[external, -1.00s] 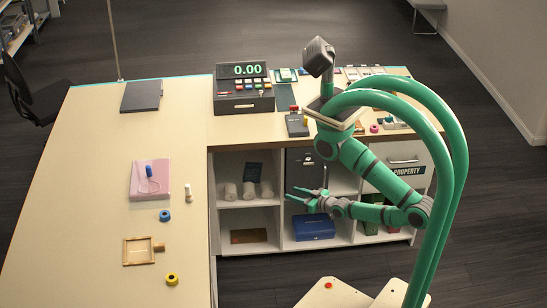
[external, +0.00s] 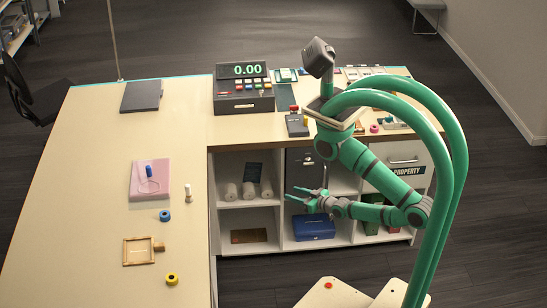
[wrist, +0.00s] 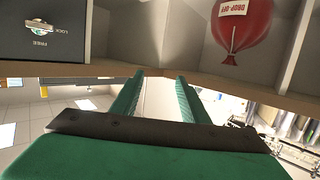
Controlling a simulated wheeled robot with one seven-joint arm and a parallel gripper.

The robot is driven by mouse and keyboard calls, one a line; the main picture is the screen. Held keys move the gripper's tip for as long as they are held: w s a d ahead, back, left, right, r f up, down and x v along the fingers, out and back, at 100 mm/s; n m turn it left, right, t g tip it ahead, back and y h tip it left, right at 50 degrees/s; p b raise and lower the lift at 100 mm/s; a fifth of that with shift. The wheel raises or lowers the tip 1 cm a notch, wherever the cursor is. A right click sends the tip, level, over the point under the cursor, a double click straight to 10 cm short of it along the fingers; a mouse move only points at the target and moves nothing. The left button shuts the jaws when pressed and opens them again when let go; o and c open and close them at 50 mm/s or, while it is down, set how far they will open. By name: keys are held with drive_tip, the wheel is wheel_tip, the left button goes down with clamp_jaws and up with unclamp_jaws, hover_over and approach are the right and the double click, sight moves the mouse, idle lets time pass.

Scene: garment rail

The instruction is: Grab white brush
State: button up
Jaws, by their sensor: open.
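A small white upright item (external: 188,192) with a yellowish lower part stands on the left counter, just right of the pink sheet; it may be the white brush, but it is too small to be sure. My gripper (external: 299,196) is open and empty in front of the shelves under the back counter, well to the right of that item and below the counter top. In the wrist view, both green fingers (wrist: 155,82) stand apart with nothing between them. No brush shows in the wrist view.
A pink sheet (external: 143,186) carrying a blue item, a blue roll (external: 165,215), a yellow roll (external: 172,279) and a wooden frame (external: 137,251) lie on the left counter. A cash register (external: 243,100) stands behind. A red bag (wrist: 241,25) fills one shelf compartment.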

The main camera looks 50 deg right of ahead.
drive_tip(key=w+a+f+n+y, duration=0.15)
drive_tip(key=w+a, duration=0.25)
drive_tip(key=w, duration=0.6)
drive_tip(key=n+g+y, duration=0.4)
drive_tip(key=n+y, duration=0.4)
drive_tip(key=y, duration=0.4)
approach(188, 193)
drive_tip(key=w, duration=0.1)
drive_tip(key=w+a+r, duration=0.1)
drive_tip(key=shift+w+a+r, duration=0.3)
drive_tip(key=shift+w+r, duration=0.1)
drive_tip(key=x, duration=0.6)
drive_tip(key=shift+r, duration=0.1)
drive_tip(key=x, duration=0.4)
drive_tip(key=shift+w+a, duration=0.25)
drive_tip(key=shift+w, duration=0.05)
